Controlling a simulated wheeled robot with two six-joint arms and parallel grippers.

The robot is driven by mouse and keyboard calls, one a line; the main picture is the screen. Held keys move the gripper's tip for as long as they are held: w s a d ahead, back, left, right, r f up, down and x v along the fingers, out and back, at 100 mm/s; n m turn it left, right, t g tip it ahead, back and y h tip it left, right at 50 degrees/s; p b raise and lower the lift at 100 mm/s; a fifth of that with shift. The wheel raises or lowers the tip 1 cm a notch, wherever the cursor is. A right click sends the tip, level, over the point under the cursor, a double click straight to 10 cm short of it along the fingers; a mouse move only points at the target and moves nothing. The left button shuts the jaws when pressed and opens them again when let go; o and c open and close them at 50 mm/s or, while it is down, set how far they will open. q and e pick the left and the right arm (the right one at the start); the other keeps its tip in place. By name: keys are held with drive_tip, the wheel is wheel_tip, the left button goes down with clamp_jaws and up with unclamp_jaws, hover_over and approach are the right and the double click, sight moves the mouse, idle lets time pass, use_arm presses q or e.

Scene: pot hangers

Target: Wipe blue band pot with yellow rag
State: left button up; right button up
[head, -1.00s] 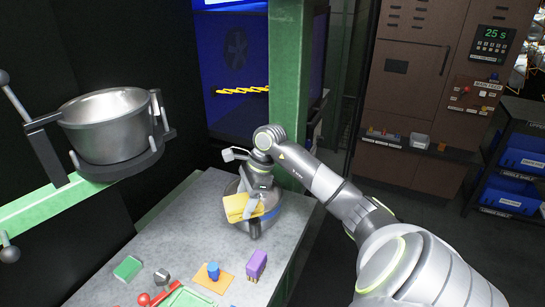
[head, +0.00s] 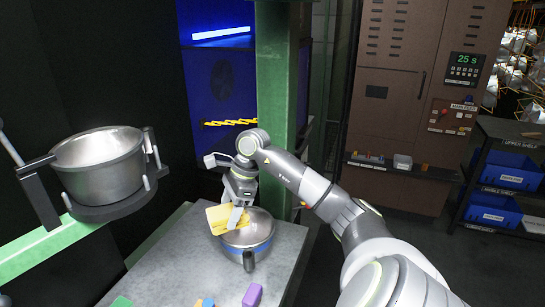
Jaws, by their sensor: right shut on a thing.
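The blue band pot (head: 252,238) stands upright on the grey table, with a dark handle at its front and a blue band around its side. My right gripper (head: 235,212) points down over the pot's left side and is shut on the yellow rag (head: 220,219). The rag is at the pot's upper left rim; I cannot tell whether it touches the pot. Part of the pot's lid or top is hidden behind the gripper and rag. My left gripper is not in view.
A large metal pot (head: 102,168) hangs in a holder on a green beam (head: 50,255) at left. A green post (head: 284,100) rises behind the table (head: 165,268). A purple block (head: 252,294) lies at the table's front. The table's left middle is clear.

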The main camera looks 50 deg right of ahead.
drive_tip(key=shift+r, duration=0.25)
drive_tip(key=shift+r+p, duration=0.95)
drive_tip(key=shift+r, duration=2.05)
